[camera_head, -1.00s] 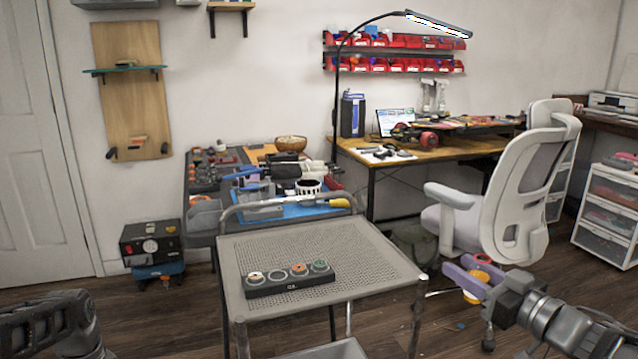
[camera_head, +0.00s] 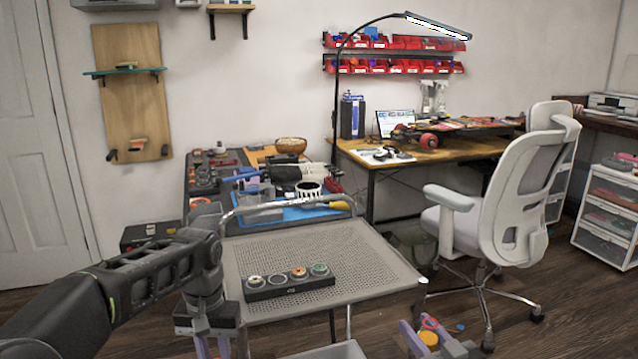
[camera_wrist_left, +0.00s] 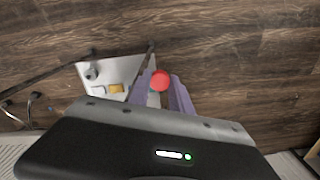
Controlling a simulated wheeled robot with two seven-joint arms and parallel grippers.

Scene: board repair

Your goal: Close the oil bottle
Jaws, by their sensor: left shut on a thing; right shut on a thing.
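My right gripper (camera_head: 427,338) is low at the bottom, right of centre, in the head view. Its purple fingers are shut on a small yellow thing with a red ring on it, which looks like the oil bottle (camera_head: 428,339). My left gripper (camera_head: 213,348) is at the bottom edge, left of the cart, with its fingertips cut off by the frame. In the left wrist view its purple fingers (camera_wrist_left: 163,93) are shut on a round red thing (camera_wrist_left: 160,80), which looks like the cap. The two grippers are well apart.
A grey mesh cart (camera_head: 370,255) stands in front, with a dark block of several round containers (camera_head: 288,282) on it. A white office chair (camera_head: 510,205) is at the right. Behind are a cluttered bench and a wooden desk (camera_head: 470,147).

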